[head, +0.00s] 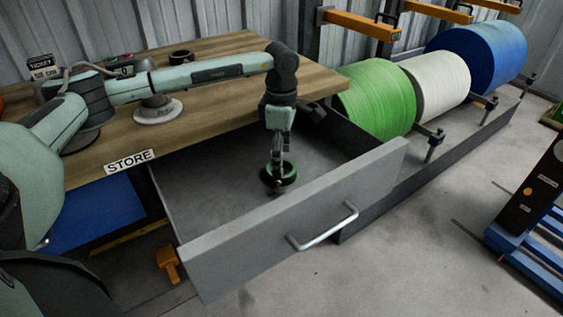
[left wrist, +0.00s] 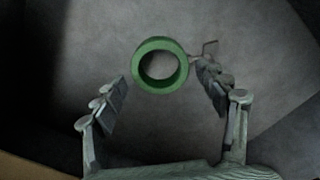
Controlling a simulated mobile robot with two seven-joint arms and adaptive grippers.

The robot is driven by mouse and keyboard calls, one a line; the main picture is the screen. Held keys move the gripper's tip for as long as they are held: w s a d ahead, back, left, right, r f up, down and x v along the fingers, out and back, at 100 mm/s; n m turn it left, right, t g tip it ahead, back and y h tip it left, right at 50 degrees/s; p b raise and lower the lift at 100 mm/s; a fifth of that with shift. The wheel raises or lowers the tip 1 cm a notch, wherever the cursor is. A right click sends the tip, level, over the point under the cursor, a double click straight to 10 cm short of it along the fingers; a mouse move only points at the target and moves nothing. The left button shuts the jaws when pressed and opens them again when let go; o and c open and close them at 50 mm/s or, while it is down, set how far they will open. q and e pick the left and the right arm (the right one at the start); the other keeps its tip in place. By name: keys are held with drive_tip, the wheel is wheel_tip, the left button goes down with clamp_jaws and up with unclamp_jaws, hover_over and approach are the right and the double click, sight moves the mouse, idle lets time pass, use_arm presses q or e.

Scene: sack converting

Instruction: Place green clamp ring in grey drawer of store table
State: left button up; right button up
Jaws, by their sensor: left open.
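The green clamp ring (head: 283,173) is in the pulled-out grey drawer (head: 215,195) of the store table (head: 180,125), towards its right side. In the left wrist view the ring (left wrist: 140,72) shows as a green band with a dark hole, and a small bent lever sticks out at its right. My left gripper (head: 276,165) points down into the drawer, right at the ring. In the left wrist view the gripper (left wrist: 165,92) has its fingers spread, with the ring just beyond and between the tips, apart from both. My right gripper is not in view.
The drawer front (head: 300,220) with its bar handle stands out from the table. Green (head: 378,100), white and blue rolls lie at the right. A grey-white round-based object (head: 158,108) and a dark ring (head: 181,57) are on the tabletop. An orange part (head: 168,263) is below the drawer's left side.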

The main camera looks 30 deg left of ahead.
use_arm(q)
wheel_tip(320, 180, up, 10)
idle(0.3)
idle(1.2)
